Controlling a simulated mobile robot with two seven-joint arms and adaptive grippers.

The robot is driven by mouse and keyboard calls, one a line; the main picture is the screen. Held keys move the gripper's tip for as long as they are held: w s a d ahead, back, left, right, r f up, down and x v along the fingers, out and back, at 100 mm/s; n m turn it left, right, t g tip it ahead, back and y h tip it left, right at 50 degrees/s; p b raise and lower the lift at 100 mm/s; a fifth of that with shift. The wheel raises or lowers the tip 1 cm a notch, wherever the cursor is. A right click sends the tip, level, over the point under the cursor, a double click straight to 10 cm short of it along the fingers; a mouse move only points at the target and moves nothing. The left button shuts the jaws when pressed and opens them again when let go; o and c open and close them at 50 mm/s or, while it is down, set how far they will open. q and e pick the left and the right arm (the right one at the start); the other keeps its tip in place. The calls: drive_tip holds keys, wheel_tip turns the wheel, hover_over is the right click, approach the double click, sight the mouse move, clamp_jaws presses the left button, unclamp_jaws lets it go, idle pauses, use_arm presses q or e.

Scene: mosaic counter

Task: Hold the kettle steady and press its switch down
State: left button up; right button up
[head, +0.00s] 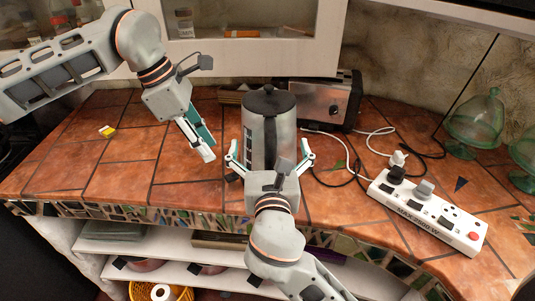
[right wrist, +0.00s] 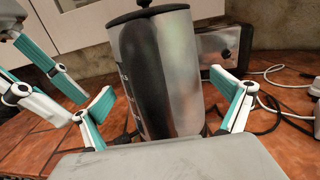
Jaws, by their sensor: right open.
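The kettle (head: 282,135) is a tall silver cylinder with a black lid and a dark marked strip on its left side. It stands upright on the tiled counter and also shows in the right wrist view (right wrist: 182,75). My right gripper (head: 270,160) is open at its near side, one finger left and one right of the body, with gaps still showing. Its fingers also show in the right wrist view (right wrist: 172,100). My left gripper (head: 207,152) points down, left of the kettle and apart from it, its fingers parted and empty. I cannot make out the switch.
A toaster (head: 325,98) stands close behind the kettle on the right. A white power strip (head: 430,218) with plugs and cables lies to the right, near green glass jars (head: 475,122). A small yellow item (head: 107,131) lies left; the counter there is mostly clear.

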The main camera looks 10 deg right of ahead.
drive_tip(key=shift+w+d, duration=0.15)
drive_tip(key=shift+w, duration=0.45)
drive_tip(key=shift+s, duration=0.15)
drive_tip(key=c, duration=2.3)
clamp_jaws()
use_arm(q)
drive_tip(key=c, duration=0.5)
drive_tip(key=shift+w+f, duration=0.1)
drive_tip(key=shift+f, duration=0.05)
clamp_jaws()
drive_tip(key=shift+w+d+f+n+t+h, duration=0.1)
drive_tip(key=shift+w+f+n+t+h, duration=0.2)
drive_tip(key=shift+w+n, duration=0.45)
drive_tip(key=shift+w+d+f+n+t+h, duration=0.1)
drive_tip(key=shift+w+f+n+t+h, duration=0.1)
drive_tip(key=shift+w+f+n+t, duration=0.55)
use_arm(e)
drive_tip(key=shift+f, duration=0.15)
use_arm(q)
drive_tip(key=shift+s+r+g, duration=0.2)
drive_tip(key=shift+r+g, duration=0.15)
